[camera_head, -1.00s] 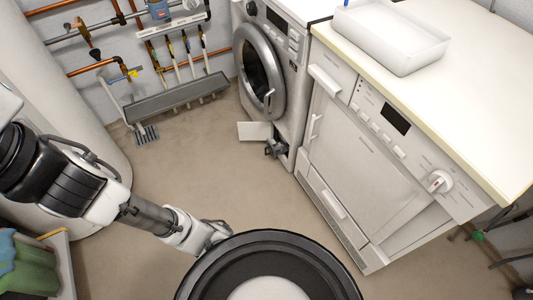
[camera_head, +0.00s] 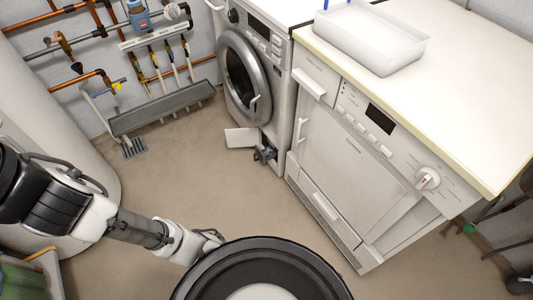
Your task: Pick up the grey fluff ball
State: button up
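I cannot make out a grey fluff ball for certain. A small dark grey thing (camera_head: 265,154) sits at the open lower hatch of the washing machine (camera_head: 247,80); it looks like a filter part, and any fluff on it is too small to tell. My gripper (camera_head: 212,238) is low at the bottom centre, over the floor, well short of the hatch. Its tips are partly hidden behind my own round black body part, so its opening does not show.
The white hatch flap (camera_head: 241,138) hangs open near the floor. A second white appliance (camera_head: 360,150) under a cream worktop (camera_head: 470,70) stands to the right, with a white tray (camera_head: 375,38) on top. Pipes and a grey trough (camera_head: 163,107) line the back wall. The middle floor is clear.

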aim_at(268, 152)
jog(key=i+u, duration=0.25)
jog(key=i, duration=0.2)
jog(key=i+l+u, duration=0.25)
jog(key=i, duration=0.15)
jog(key=i+l+u, duration=0.2)
jog(key=i, duration=0.25)
